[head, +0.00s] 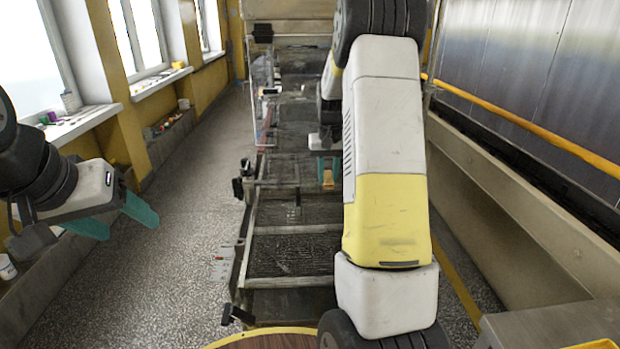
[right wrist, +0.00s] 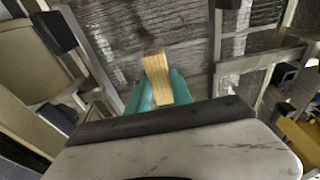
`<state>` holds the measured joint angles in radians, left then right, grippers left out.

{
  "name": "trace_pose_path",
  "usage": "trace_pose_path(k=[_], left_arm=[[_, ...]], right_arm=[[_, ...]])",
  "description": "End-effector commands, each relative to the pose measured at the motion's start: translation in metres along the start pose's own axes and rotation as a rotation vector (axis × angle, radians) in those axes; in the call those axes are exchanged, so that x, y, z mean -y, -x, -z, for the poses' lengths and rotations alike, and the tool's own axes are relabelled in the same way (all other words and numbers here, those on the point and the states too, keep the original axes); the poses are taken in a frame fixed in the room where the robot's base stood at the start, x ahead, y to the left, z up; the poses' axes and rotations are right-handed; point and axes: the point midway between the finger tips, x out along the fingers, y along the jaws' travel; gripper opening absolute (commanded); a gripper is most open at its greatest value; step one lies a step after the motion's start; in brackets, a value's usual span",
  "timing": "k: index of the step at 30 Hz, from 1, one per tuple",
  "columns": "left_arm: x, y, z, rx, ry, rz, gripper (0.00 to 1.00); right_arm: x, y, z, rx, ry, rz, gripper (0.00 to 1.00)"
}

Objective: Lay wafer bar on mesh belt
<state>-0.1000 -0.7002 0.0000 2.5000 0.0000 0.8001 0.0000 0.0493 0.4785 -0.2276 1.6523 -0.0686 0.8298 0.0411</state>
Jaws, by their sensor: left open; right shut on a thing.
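The wafer bar (right wrist: 157,75) is tan and ridged, held between the teal fingers of my right gripper (right wrist: 160,92) in the right wrist view. It sticks out beyond the fingertips. In the head view the bar (head: 328,180) shows small and orange-tan below my right gripper (head: 328,165). The mesh belt (head: 290,255) is a dark wire grid in a metal frame; it also shows in the right wrist view (right wrist: 180,18). The bar appears over the belt line; I cannot tell whether it touches the mesh. My left gripper (head: 116,218) is open and empty, left of the belt, over the floor.
My right arm covers the right side of the belt line. A metal frame with black knobs (head: 238,188) edges the belt's left side. A long beige rail (head: 520,210) runs along the right. The speckled floor (head: 180,250) at the left is clear.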

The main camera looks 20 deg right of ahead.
Motion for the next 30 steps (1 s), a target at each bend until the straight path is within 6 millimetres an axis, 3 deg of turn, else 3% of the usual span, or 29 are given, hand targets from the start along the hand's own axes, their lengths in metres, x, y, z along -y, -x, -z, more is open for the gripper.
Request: trace_pose_path(k=[5, 16, 17, 20, 30], left_arm=[[0.000, 0.000, 0.000, 0.000, 0.000, 0.000, 0.63], [0.000, 0.000, 0.000, 0.000, 0.000, 0.000, 0.63], [0.000, 0.000, 0.000, 0.000, 0.000, 0.000, 0.63], [0.000, 0.000, 0.000, 0.000, 0.000, 0.000, 0.63], [0.000, 0.000, 0.000, 0.000, 0.000, 0.000, 0.63]], right_arm=[[0.000, -0.026, -0.006, 0.005, 0.000, 0.000, 0.04], [0.000, -0.031, -0.006, 0.003, 0.000, 0.000, 0.04], [0.000, -0.031, -0.006, 0.002, 0.000, 0.000, 0.30], [0.000, -0.030, -0.006, 0.002, 0.000, 0.000, 0.48], [0.000, -0.027, -0.006, 0.002, 0.000, 0.000, 0.48]])
